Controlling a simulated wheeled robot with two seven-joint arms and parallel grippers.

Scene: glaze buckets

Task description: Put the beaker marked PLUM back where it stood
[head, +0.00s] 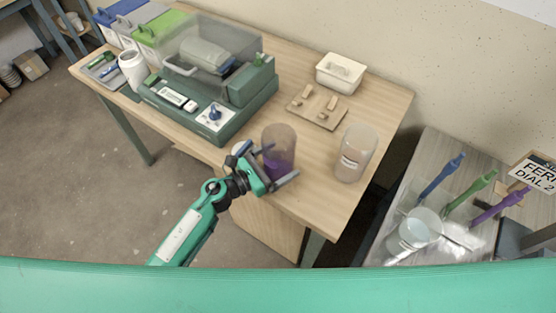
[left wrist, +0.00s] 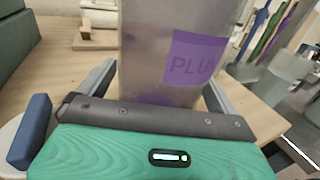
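The beaker marked PLUM (head: 279,143) is clear with purple in its lower part, near the front edge of the wooden table (head: 312,205). In the left wrist view the beaker (left wrist: 150,50) carries a purple label, of which "PLU" shows. My left gripper (head: 279,168) has one finger on each side of the beaker, low down; both seem to touch its wall. The left wrist view shows the fingers (left wrist: 160,82) against its sides. The beaker's base is hidden there, and I cannot tell whether it is lifted. My right gripper is not in view.
A second clear beaker (head: 356,153) stands to the right. Behind are a wooden board (head: 317,108) with small blocks and a white tub (head: 341,73). A green machine (head: 207,112) with a clear cover fills the left. A grey side table (head: 415,190) holds coloured tools.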

